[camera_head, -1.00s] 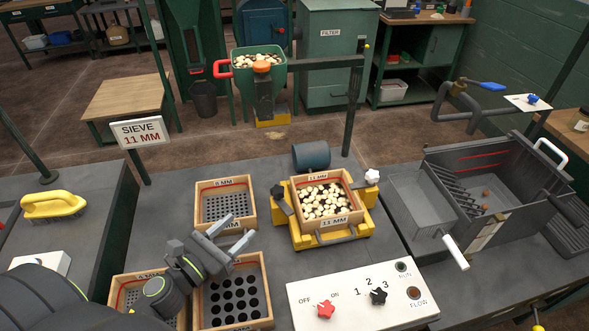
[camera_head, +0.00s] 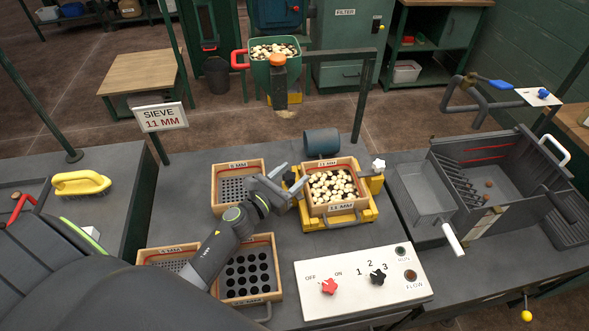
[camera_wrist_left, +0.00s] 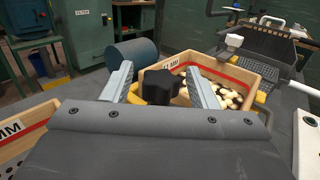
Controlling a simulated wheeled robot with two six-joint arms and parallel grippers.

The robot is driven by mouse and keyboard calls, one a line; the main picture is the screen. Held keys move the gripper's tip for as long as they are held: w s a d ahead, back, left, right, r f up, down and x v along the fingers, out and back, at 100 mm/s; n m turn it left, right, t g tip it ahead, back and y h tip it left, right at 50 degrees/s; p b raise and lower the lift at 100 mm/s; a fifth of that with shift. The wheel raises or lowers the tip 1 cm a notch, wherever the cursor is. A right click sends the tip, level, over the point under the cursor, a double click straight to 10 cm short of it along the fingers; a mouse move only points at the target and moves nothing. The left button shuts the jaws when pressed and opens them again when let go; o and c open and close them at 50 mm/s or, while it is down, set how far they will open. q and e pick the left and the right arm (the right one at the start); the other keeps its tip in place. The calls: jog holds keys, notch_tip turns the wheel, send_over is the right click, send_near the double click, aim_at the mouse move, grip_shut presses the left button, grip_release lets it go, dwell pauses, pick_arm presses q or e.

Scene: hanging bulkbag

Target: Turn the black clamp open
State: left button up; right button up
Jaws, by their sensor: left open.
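The black clamp (camera_head: 289,178) is a star-shaped knob at the left side of the yellow sieve base (camera_head: 371,186). In the left wrist view the black clamp (camera_wrist_left: 158,87) stands between my two fingers. My left gripper (camera_head: 292,174) is open around it, one finger on either side; I cannot tell whether they touch it. It also shows in the left wrist view (camera_wrist_left: 160,84). The wooden 11 MM sieve (camera_head: 335,211) sits in the base, full of pale and dark pieces. My right gripper is not in view.
A white-knobbed clamp (camera_head: 378,165) is at the base's right side. A blue cylinder (camera_head: 321,142) lies behind the sieve. Spare sieves (camera_head: 247,302) lie left, a control panel (camera_head: 330,305) in front, and a grey metal bin (camera_head: 490,185) right.

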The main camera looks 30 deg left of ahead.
pick_arm(q)
jog(key=shift+x, duration=0.85)
